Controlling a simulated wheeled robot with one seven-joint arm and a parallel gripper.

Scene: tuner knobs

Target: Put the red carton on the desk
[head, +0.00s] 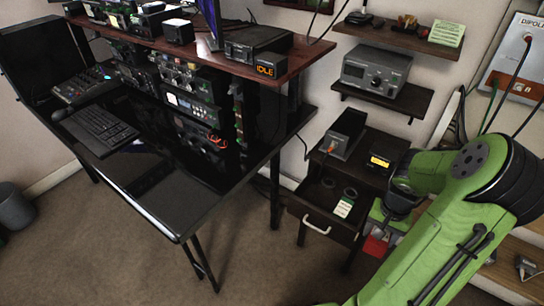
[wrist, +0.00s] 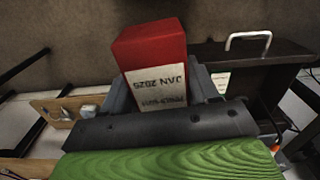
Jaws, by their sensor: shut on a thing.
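The red carton (wrist: 150,45) is held between the fingers of my gripper (wrist: 163,90) in the wrist view. It has a white label with dark print, upside down in that view. In the head view the red carton (head: 376,246) shows below my gripper (head: 385,225), in front of the right side of the small drawer cabinet. My arm hides part of that area. The black desk (head: 150,200) stands at the left, apart from the carton, with a glossy top and a bare front part.
The small cabinet (head: 318,158) has an open drawer (head: 325,215) with a pale handle. Radios (head: 200,110), a keyboard (head: 97,130) and a mixer (head: 84,84) stand on the desk. Wall shelves (head: 385,95) hang above the cabinet. Carpet lies open between desk and arm.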

